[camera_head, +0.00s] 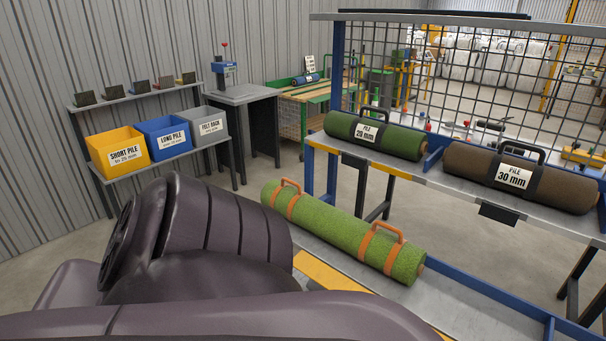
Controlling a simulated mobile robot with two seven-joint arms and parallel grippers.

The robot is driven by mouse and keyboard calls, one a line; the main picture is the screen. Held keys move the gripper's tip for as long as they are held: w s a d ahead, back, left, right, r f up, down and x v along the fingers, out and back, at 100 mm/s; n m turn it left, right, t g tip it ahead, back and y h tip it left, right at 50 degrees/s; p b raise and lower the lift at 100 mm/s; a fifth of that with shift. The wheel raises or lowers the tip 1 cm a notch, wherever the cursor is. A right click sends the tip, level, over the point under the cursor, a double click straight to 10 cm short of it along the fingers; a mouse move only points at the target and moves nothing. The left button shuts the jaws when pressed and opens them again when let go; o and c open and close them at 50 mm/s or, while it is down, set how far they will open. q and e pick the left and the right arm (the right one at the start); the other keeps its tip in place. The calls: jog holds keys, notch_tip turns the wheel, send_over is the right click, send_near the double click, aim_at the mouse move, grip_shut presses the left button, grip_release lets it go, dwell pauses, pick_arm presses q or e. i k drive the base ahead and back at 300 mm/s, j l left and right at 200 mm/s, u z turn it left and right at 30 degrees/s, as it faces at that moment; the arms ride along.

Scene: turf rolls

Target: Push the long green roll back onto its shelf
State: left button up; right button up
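The long green roll (335,226) is bright green with two orange straps and handles. It lies on the grey lower shelf (460,300), its near right end resting toward the middle of the shelf. Its far left end reaches back toward the blue post, and I cannot tell how far it sticks out past the shelf end. My own dark purple arm links fill the lower left and hide part of the shelf's front edge. Neither of my grippers shows, and nothing is seen touching the roll.
The upper shelf holds a dark green 20 mm roll (400,140) and a brown 30 mm roll (555,188), with a mesh panel (480,70) behind. A blue rail (500,296) edges the lower shelf, whose right part is clear. Yellow, blue and grey bins (118,134) stand left.

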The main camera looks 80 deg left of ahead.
aim_at(401, 260)
jog(key=u, duration=2.2)
jog(key=i+j+z, duration=0.1)
jog(key=i+j, duration=0.15)
jog(key=i+j+z, duration=0.1)
jog(key=j, duration=0.3)
jog(key=i+j+z, duration=0.15)
jog(key=i+j, duration=0.15)
jog(key=i+j+z, duration=0.1)
jog(key=j, duration=0.35)
jog(key=i+j+z, duration=0.1)
jog(key=i+j, duration=0.2)
jog(key=i+j+z, duration=0.1)
jog(key=j, duration=0.35)
jog(key=i+j+z, duration=0.15)
jog(key=j, duration=0.3)
jog(key=i+j+z, duration=0.1)
jog(key=j, duration=0.3)
jog(key=i, duration=0.05)
